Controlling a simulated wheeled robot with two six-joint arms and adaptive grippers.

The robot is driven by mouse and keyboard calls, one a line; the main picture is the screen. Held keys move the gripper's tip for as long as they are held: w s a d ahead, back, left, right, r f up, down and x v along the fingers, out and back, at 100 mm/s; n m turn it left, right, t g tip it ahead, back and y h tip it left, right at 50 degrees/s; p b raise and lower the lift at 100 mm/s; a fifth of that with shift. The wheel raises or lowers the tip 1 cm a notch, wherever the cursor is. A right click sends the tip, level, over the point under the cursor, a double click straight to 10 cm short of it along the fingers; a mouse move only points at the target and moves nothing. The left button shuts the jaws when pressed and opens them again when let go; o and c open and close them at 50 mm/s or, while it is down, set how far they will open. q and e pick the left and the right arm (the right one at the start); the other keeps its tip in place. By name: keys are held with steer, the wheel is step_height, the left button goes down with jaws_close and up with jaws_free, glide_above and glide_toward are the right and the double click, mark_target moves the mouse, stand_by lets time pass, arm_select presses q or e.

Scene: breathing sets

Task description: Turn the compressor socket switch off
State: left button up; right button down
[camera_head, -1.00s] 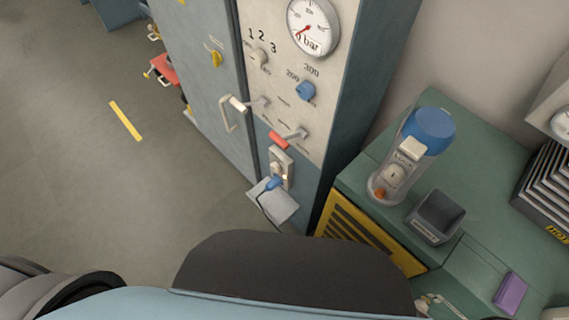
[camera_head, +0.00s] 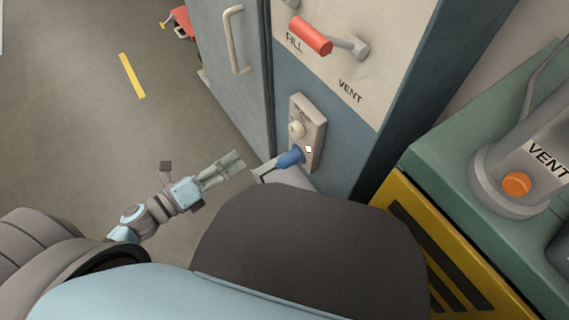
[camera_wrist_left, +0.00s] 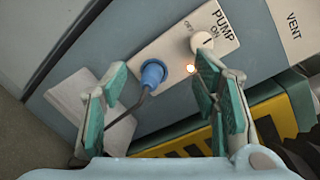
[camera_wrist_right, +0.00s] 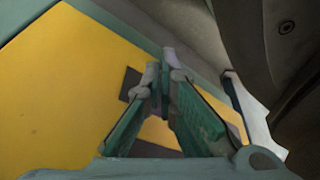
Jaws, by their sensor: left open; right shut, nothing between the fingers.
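The compressor socket (camera_head: 316,112) is a pale plate on the blue cabinet front, with a round cream switch knob (camera_head: 297,129), a blue plug (camera_head: 290,158) and a lit lamp (camera_head: 308,149). In the left wrist view, the plate reads PUMP, and the knob (camera_wrist_left: 201,40) stands beyond the right finger, near the glowing lamp (camera_wrist_left: 191,68). The plug (camera_wrist_left: 152,73) lies between the fingers' lines of reach. My left gripper (camera_head: 238,164) is open and empty, left of the socket and apart from it. My right gripper (camera_wrist_right: 163,62) is shut and empty; the head view does not show it.
A red handle (camera_head: 310,36) and the FILL and VENT labels are above the socket. A pale plate (camera_head: 292,178) sits below the plug. A green bench with a yellow slotted front (camera_head: 415,215) stands at right. A cabinet handle (camera_head: 234,40) juts out at left.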

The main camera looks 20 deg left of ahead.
mark_target(293, 133)
arm_select(q)
steer(key=d+r+m+h+p, duration=0.1)
steer(key=d+r+m+h, duration=0.1)
steer(key=d+r+m, duration=0.3)
steer(key=shift+g, duration=0.4)
steer(key=x, duration=0.8)
steer(key=f+x, duration=0.1)
steer(key=x, duration=0.3)
steer(key=shift+w+a, duration=0.1)
steer(key=shift+w, duration=0.1)
steer(key=c, duration=1.2)
